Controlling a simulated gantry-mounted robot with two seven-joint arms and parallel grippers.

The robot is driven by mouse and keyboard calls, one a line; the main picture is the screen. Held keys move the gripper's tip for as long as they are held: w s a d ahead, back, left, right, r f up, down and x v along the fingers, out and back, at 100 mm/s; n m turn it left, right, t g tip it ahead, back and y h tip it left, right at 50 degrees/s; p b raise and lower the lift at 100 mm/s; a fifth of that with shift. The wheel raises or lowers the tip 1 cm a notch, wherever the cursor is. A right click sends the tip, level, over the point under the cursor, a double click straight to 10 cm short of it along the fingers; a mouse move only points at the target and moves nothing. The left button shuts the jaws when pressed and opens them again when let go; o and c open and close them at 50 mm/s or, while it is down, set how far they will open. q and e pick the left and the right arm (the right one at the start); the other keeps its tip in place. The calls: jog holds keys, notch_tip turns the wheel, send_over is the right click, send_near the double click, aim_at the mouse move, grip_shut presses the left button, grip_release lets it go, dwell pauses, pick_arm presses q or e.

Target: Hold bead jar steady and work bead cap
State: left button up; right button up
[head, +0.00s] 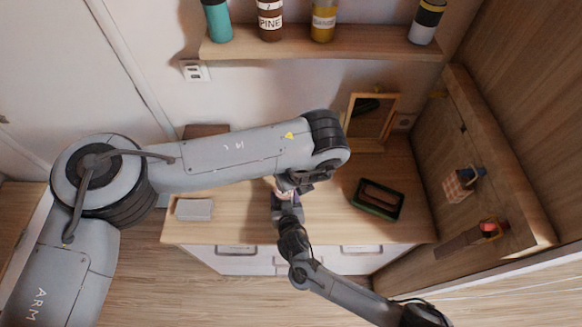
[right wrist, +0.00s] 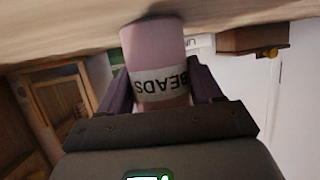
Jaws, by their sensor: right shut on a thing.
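The bead jar (right wrist: 155,55) is pink with a white label reading BEADS, upside down in the right wrist view. It stands between the dark purple fingers of my right gripper (right wrist: 158,92), which is shut on it. In that view its far end meets the wooden surface. In the head view my right gripper (head: 287,203) comes up from below at the desk's middle. My left gripper (head: 296,184) is directly over the same spot, pointing down, and mostly hides the jar. I cannot tell whether its fingers are open or shut. The bead cap cannot be made out.
On the wooden desk (head: 240,230) are a grey box (head: 194,209) at left and a dark green tray (head: 377,199) with a brown item at right. A framed mirror (head: 372,118) stands behind. A shelf (head: 320,44) with bottles is above. The right side panel carries hanging items.

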jog(key=o, duration=1.2)
jog(key=shift+s, duration=0.1)
